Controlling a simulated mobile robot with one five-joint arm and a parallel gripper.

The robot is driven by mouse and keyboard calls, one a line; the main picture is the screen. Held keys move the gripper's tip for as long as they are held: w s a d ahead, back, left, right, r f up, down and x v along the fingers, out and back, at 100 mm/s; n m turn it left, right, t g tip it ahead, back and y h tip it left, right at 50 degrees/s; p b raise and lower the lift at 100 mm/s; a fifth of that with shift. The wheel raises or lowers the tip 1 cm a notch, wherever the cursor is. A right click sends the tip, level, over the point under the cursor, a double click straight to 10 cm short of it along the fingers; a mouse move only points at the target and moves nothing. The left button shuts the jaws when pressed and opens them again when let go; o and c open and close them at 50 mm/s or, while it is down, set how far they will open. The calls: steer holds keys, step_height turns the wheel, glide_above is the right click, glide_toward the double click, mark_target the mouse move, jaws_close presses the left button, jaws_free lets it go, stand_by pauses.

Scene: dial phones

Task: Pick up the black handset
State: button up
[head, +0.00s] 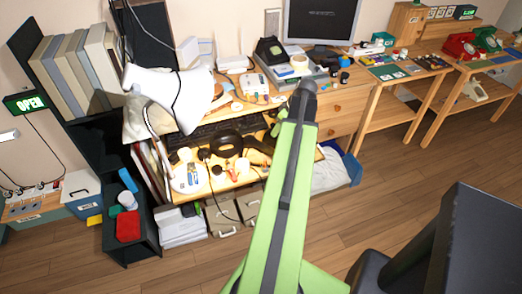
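A black dial phone (271,54) stands at the back of the wooden desk, left of the monitor. Its black handset (267,44) appears to lie across the top of the phone; at this size the two are hard to tell apart. My green arm rises from the bottom middle of the head view and ends in a dark joint in front of the desk, right of and below the phone. My gripper's fingers cannot be made out; they are hidden behind the arm or outside the view. Nothing is seen touching the handset.
A grey box with tape rolls (299,66) stands right of the phone, before the monitor (321,21). A white lamp (175,92) leans over the desk's left side. A red phone (459,46) and a green phone (486,39) stand far right. Open floor (400,165) lies at right.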

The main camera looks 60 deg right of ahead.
steer(key=b, duration=1.1)
glide_toward(266, 147)
steer(key=x, duration=0.5)
steer(key=shift+w+d+f, duration=0.1)
steer(key=shift+d+f, duration=0.05)
steer(key=shift+w, duration=0.1)
steer(key=b+x, duration=0.4)
steer(key=x, duration=0.1)
steer(key=shift+f+b, duration=0.2)
steer(key=shift+b, duration=0.2)
steer(key=shift+r, duration=0.2)
jaws_close()
